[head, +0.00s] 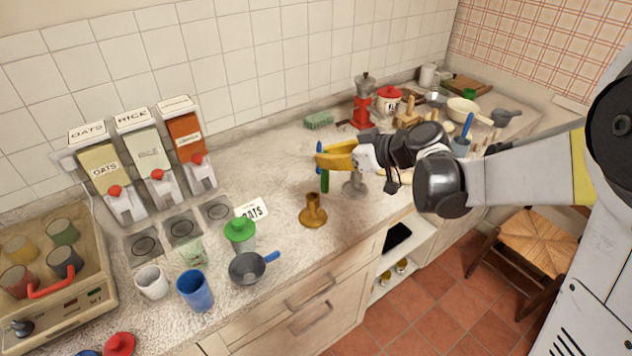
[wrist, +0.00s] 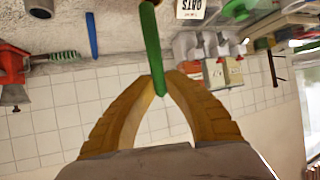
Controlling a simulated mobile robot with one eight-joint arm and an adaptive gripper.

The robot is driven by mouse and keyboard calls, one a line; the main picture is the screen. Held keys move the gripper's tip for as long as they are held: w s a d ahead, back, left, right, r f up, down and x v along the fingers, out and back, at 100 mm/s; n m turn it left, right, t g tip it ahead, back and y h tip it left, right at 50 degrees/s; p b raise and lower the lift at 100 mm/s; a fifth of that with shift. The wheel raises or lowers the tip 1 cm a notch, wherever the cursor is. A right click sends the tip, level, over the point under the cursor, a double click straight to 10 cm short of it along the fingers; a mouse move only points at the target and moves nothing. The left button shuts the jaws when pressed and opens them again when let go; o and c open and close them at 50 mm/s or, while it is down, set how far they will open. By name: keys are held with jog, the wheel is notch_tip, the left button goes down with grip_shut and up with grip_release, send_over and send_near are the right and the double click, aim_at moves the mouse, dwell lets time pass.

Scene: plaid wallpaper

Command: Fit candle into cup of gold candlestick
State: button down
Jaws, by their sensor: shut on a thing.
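My gripper (head: 322,160) has yellow fingers shut on a green candle (head: 325,183), which hangs nearly upright below them. In the wrist view the candle (wrist: 153,45) runs from between the fingertips (wrist: 160,84) to the top edge. The gold candlestick (head: 313,213) stands upright on the counter, and its cup looks empty. The candle's lower end is just right of the cup in the head view, apart from it.
A grey candlestick (head: 354,185) stands to the right, partly behind my gripper. A blue stick (head: 319,150) shows behind the fingers. The counter's front edge is close to the gold candlestick.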

jog(key=w+a+f+b, duration=0.1)
jog(key=a+f+b, duration=0.1)
jog(key=f, duration=0.4)
jog(key=shift+a, duration=0.55)
jog(key=shift+f+b, duration=0.15)
jog(key=shift+b, duration=0.15)
jog(key=c, duration=1.5)
grip_release()
jog(key=shift+w, duration=0.1)
jog(key=shift+c, duration=0.2)
